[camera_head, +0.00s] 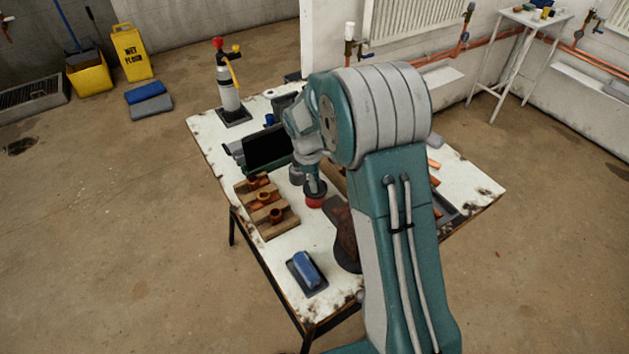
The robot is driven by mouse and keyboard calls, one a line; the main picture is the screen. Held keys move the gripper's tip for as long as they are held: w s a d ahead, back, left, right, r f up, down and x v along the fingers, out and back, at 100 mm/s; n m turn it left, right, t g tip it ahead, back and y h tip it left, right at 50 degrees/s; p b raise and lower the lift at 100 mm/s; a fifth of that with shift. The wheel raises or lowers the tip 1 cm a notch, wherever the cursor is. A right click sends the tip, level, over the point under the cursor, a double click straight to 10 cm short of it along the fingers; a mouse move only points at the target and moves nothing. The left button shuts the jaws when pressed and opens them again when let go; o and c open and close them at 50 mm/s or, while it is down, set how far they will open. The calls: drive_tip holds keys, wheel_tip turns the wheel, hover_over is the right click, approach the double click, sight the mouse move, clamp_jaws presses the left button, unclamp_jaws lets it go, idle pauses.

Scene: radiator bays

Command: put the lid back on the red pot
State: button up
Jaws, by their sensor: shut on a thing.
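The red pot (315,203) stands on the white worktable, just right of a wooden block. Only a small part of its side shows under my gripper (313,183). My gripper points down right above the pot and is shut on a dark round piece (315,192), which looks like the lid. The lid appears level over the pot's top. I cannot tell whether it touches the rim or hangs slightly above it. My fingertips are small and partly hidden here.
The wooden block (265,207) holds several copper fittings. A blue object (305,270) lies on a dark tray at the near end. A grey cylinder (228,90) stands at the far left corner. My arm hides much of the table's right side.

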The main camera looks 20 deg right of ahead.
idle(0.3)
drive_tip(key=o, duration=0.9)
drive_tip(key=o, duration=0.4)
drive_tip(key=shift+r, duration=3.5)
drive_tip(key=shift+c, duration=0.2)
